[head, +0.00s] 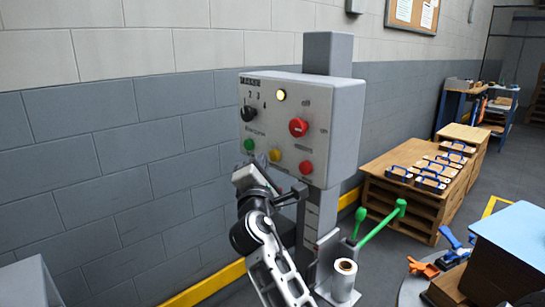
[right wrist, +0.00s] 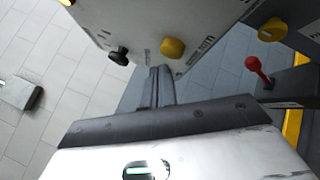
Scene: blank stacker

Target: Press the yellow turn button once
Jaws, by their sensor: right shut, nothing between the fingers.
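A grey control box (head: 336,125) stands on a post against the wall. The yellow button (head: 274,155) sits low on its front, between a green button (head: 249,144) and a red button (head: 306,167). My right gripper (head: 263,165) is just in front of the panel, below and left of the yellow button. In the right wrist view its fingers (right wrist: 158,72) are shut and empty, with the tips close to a yellow button (right wrist: 172,47). I cannot tell whether they touch it. My left gripper is not in view.
The panel also carries a black knob (head: 249,113), a lit lamp (head: 281,95) and a larger red button (head: 298,127). A wooden bench (head: 405,180) is farther right.

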